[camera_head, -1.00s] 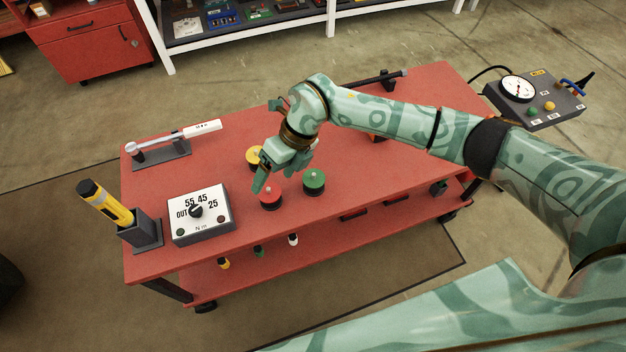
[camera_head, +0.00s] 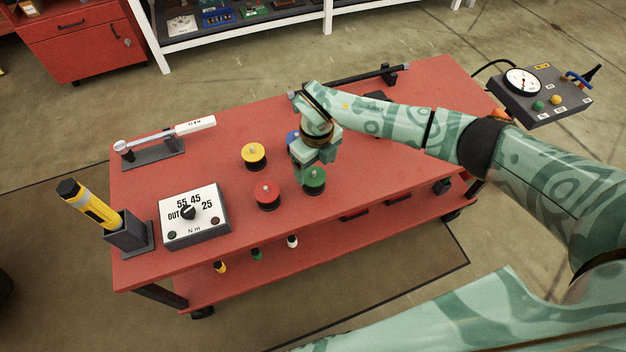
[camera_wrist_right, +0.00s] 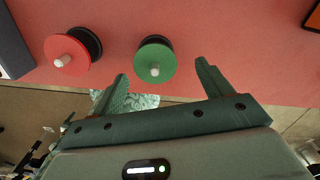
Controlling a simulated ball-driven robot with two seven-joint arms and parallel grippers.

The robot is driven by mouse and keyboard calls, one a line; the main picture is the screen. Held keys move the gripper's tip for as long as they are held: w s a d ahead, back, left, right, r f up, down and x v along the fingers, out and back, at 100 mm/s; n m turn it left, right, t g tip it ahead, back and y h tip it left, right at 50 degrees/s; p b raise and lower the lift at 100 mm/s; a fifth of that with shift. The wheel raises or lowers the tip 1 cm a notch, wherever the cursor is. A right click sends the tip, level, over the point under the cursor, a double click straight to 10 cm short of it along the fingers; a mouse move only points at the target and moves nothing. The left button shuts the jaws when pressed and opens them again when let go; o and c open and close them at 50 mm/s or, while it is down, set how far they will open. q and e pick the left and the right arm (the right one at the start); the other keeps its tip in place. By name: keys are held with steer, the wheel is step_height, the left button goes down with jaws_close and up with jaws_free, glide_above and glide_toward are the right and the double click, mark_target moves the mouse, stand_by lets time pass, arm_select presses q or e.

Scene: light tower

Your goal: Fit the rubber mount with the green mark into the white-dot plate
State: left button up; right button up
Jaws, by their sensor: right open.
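The mount with the green mark (camera_head: 314,178) stands on the red cart top, its green disc over a dark base with a pale stud on top. It also shows in the wrist view (camera_wrist_right: 155,62). My right gripper (camera_head: 308,168) is open and empty close to the green mount. In the wrist view its two fingers (camera_wrist_right: 162,80) point towards the mount, which lies between their lines, just beyond the tips. In the head view the gripper partly covers the mount's far side. I cannot make out a plate with a white dot. My left gripper is not in view.
The red mount (camera_head: 267,194) and yellow mount (camera_head: 253,154) stand left of the green one. A blue mount (camera_head: 292,138) is partly hidden behind my gripper. A torque setting box (camera_head: 194,214), yellow tool in a holder (camera_head: 95,208) and wrench (camera_head: 165,140) occupy the left side.

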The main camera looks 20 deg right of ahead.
mark_target(314, 171)
steer(key=f, duration=0.1)
steer(key=f+b, duration=0.1)
steer(key=f, duration=0.1)
steer(key=f+b, duration=0.1)
steer(key=f, duration=0.1)
steer(key=shift+a, duration=0.35)
steer(key=shift+r, duration=0.2)
steer(key=shift+c, duration=0.2)
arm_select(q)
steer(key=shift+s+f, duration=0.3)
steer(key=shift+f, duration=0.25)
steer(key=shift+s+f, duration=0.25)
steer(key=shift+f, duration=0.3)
arm_select(e)
steer(key=c, duration=1.1)
steer(key=shift+r, duration=0.1)
